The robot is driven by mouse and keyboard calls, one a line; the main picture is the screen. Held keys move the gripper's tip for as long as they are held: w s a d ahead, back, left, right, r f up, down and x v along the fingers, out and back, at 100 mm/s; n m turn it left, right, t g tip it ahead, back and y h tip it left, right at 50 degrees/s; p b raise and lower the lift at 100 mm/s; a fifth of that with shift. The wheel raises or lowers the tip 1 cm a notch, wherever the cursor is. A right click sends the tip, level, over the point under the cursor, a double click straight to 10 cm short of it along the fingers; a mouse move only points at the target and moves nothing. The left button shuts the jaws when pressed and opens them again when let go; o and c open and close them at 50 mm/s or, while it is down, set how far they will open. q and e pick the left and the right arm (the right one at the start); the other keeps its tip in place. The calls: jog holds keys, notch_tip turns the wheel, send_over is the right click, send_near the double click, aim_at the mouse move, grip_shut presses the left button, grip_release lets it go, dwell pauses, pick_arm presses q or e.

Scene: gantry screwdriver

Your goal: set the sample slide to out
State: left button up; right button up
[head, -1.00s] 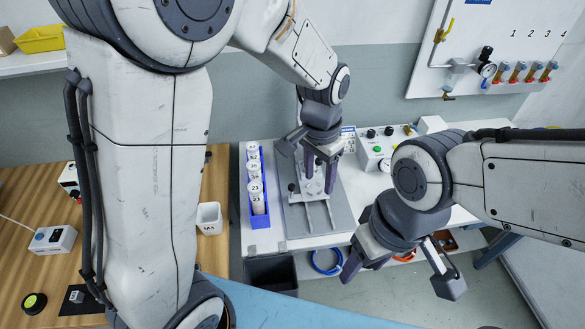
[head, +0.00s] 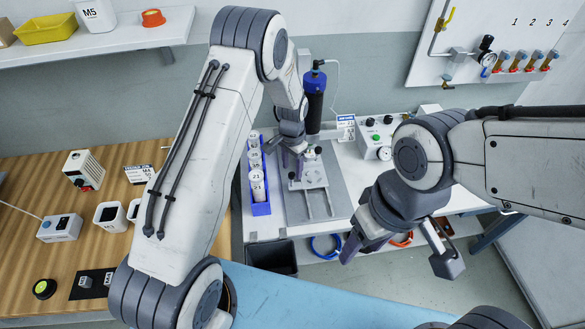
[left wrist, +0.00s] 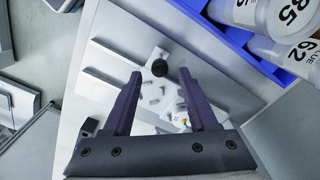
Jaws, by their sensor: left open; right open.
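The sample slide (head: 312,178) is a pale plate with small fittings on two rails, on the grey base of the gantry screwdriver (head: 314,98). A black knob (left wrist: 160,68) shows at the slide in the left wrist view. My left gripper (head: 291,166) is open over the slide's left side, fingers pointing down. In the left wrist view the knob lies between the fingertips in the picture; I cannot tell whether they touch it. My right gripper (head: 397,258) is open and empty, in front of the bench and apart from the slide.
A blue rack (head: 261,209) of numbered white bottles stands close left of the base. A control box (head: 375,145) with buttons stands to the right. A dark bin (head: 270,257) is below the bench's front edge. The rails' front part is clear.

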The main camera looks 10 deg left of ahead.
pick_arm(q)
jog(key=shift+f, duration=0.95)
grip_shut()
jog(key=shift+s, duration=0.1)
dwell(0.7)
